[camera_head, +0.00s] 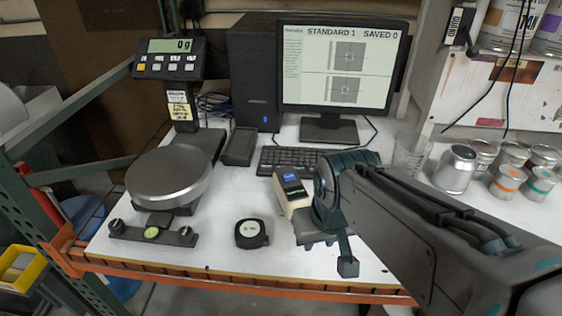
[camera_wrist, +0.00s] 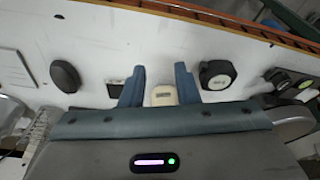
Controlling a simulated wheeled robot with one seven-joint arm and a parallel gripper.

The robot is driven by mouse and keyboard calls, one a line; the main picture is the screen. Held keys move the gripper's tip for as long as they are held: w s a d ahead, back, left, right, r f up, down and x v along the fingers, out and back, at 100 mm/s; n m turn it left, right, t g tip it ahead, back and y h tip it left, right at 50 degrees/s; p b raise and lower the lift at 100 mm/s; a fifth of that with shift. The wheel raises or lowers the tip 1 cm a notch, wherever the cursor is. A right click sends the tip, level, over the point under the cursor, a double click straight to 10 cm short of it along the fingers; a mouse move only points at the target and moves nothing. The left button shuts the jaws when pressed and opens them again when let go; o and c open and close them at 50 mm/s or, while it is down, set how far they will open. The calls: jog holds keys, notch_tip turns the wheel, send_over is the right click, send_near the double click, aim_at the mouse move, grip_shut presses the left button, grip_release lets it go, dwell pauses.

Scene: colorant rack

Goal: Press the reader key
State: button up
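The reader (camera_head: 293,194) is a small cream device with a dark top and a blue and green screen. It stands on the white bench in front of the keyboard, partly hidden by my gripper. My gripper (camera_head: 333,250) is just to its right and over its near end. In the wrist view my gripper (camera_wrist: 160,74) has its two blue-grey fingers apart. The cream end of the reader (camera_wrist: 163,95) shows between them, with a small grey mark on it. I cannot tell whether a finger touches it. The key cannot be made out clearly.
A black tape measure (camera_head: 251,233) lies left of my gripper. A scale with a round pan (camera_head: 168,175) stands further left. The keyboard (camera_head: 290,160) and monitor (camera_head: 340,68) are behind. Cans (camera_head: 455,170) stand right. The orange bench edge (camera_head: 230,280) is close in front.

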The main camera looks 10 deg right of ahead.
grip_shut()
dwell(1.4)
